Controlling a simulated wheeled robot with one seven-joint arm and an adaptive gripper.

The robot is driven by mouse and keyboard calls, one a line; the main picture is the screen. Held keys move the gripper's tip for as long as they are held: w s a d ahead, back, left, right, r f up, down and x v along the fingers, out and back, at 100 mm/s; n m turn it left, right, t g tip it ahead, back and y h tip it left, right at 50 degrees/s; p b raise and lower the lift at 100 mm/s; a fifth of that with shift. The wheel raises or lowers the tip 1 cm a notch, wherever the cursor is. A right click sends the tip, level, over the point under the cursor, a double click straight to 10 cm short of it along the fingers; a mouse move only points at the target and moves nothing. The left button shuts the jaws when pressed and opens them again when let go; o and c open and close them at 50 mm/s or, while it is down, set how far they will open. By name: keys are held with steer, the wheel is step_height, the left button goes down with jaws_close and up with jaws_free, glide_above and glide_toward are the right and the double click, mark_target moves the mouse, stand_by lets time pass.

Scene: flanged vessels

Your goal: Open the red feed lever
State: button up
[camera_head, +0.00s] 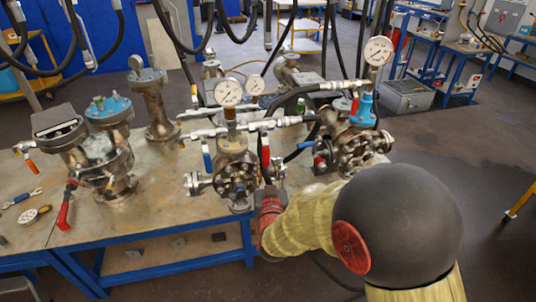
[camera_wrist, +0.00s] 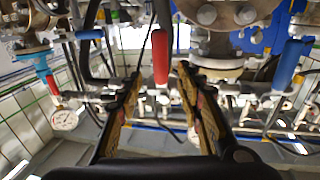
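A red lever (camera_head: 265,151) hangs down from the pipework on the central flanged vessel (camera_head: 236,178). In the wrist view a red lever (camera_wrist: 160,57) points down between the tips of my two fingers, with a gap visible on each side. My gripper (camera_wrist: 161,78) is open and holds nothing. In the head view my gripper (camera_head: 268,186) is just below and in front of the lever, and its fingers are small and partly hidden there. Another red lever (camera_head: 65,207) is on the left vessel (camera_head: 104,165). No label shows which one is the feed lever.
Blue levers (camera_head: 207,159) and pressure gauges (camera_head: 228,92) crowd the central pipework. Another vessel (camera_head: 355,145) stands close on the right. Black hoses hang overhead.

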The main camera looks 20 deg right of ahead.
mark_target(266, 156)
steer(key=w, duration=0.2)
steer(key=w+d+b, duration=0.1)
steer(key=w, duration=0.4)
steer(key=shift+w+d, duration=0.1)
steer(key=shift+d, duration=0.05)
steer(key=shift+c, duration=0.4)
jaws_close()
stand_by(0.4)
